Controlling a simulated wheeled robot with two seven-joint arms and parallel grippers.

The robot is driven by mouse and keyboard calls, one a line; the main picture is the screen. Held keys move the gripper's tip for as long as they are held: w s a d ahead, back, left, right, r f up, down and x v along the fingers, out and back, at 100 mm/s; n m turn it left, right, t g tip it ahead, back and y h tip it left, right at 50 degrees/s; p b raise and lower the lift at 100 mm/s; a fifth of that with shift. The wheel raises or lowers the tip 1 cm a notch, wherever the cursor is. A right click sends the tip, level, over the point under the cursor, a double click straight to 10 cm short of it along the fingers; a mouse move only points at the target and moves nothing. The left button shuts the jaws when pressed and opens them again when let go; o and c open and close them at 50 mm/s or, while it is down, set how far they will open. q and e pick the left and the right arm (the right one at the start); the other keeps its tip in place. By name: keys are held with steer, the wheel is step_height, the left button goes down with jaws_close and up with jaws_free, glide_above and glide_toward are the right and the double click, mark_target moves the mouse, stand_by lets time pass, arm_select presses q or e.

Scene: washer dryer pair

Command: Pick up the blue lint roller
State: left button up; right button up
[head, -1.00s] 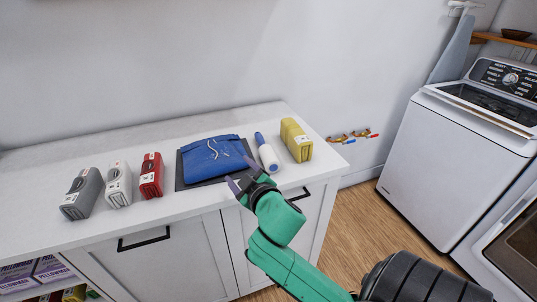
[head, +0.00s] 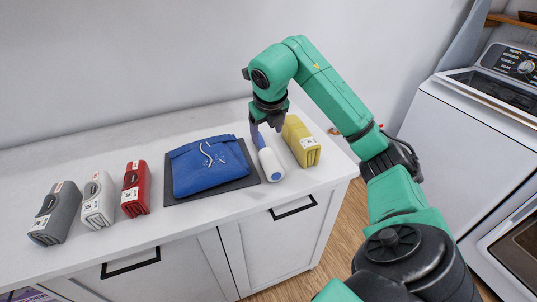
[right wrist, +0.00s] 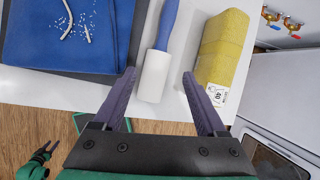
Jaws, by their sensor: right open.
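The blue lint roller lies on the white counter, with its white roll (head: 270,165) toward the front and its blue handle pointing to the back. In the right wrist view, the roll (right wrist: 154,75) and blue handle (right wrist: 168,25) show between the lines of the two fingers. My right gripper (head: 266,130) is open and empty, pointing down over the handle end. In the right wrist view, its fingertips (right wrist: 159,76) are on either side of the roll; the exact height above the counter is unclear. A small green arm part, possibly my left, shows at the lower left there.
A yellow box (head: 301,141) stands close to the right of the roller. A folded blue cloth (head: 205,175) on a dark mat (head: 243,182) lies close to its left. Red, white and grey containers (head: 136,188) stand farther left. A washer (head: 465,140) stands at the right.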

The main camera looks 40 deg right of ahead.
mark_target(264, 149)
steer(key=p+x, duration=0.3)
steer(key=x, duration=0.8)
steer(key=shift+a+f, duration=0.1)
steer(key=shift+f, duration=0.1)
steer(key=shift+w+f, duration=0.2)
steer(key=shift+f, duration=0.15)
steer(key=c, duration=1.1)
